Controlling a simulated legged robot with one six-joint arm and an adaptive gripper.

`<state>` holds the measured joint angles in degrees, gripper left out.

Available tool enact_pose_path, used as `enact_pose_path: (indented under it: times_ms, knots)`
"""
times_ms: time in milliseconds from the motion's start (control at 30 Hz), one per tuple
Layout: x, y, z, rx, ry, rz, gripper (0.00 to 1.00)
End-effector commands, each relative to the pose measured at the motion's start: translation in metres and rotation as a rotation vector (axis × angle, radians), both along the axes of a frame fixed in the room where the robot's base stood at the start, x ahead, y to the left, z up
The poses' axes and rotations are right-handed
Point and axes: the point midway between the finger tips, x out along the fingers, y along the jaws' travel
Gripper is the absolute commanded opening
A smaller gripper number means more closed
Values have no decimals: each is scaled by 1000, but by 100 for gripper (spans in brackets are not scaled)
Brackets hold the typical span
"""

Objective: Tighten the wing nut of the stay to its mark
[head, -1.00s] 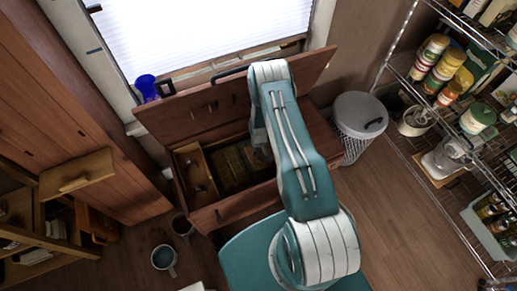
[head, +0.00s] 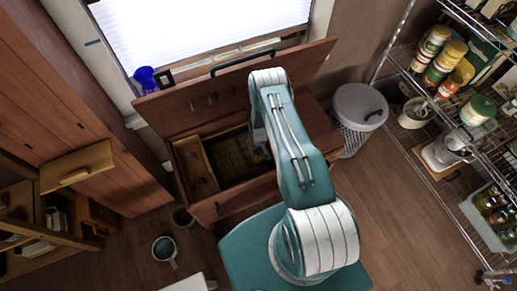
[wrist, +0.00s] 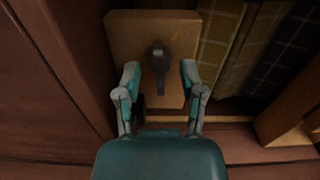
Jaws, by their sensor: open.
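In the wrist view, the dark grey wing nut (wrist: 158,58) sits on a pale wooden block (wrist: 122,32), its handle-like wing pointing down the picture toward my gripper. A faint yellowish mark (wrist: 177,37) shows on the block, up and right of the nut. My gripper (wrist: 160,72) is open, one finger on each side of the wing, with a gap at both sides. In the head view, the wooden chest (head: 235,209) stands with its lid (head: 290,75) raised. My arm reaches into it and hides most of the gripper and the nut.
Folded checked cloth (wrist: 285,50) lies right of the block. A lidded bin (head: 358,108) stands right of the chest, and a wire rack (head: 440,190) with jars beyond it. A mug (head: 164,248) is on the floor at left.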

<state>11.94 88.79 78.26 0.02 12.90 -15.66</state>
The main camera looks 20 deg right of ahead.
Motion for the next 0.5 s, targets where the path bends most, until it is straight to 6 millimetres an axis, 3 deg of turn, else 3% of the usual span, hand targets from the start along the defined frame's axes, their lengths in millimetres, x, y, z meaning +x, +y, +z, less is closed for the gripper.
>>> enact_pose_path:
  times_ms: [100, 133, 233, 500]
  knots:
    - [0, 0, 0, 0, 0, 0, 51]
    - [0, 0, 0, 0, 0, 0, 42]
    - [0, 0, 0, 0, 0, 0, 0]
    - [-1, 0, -2, 1, 3, -9, 0]
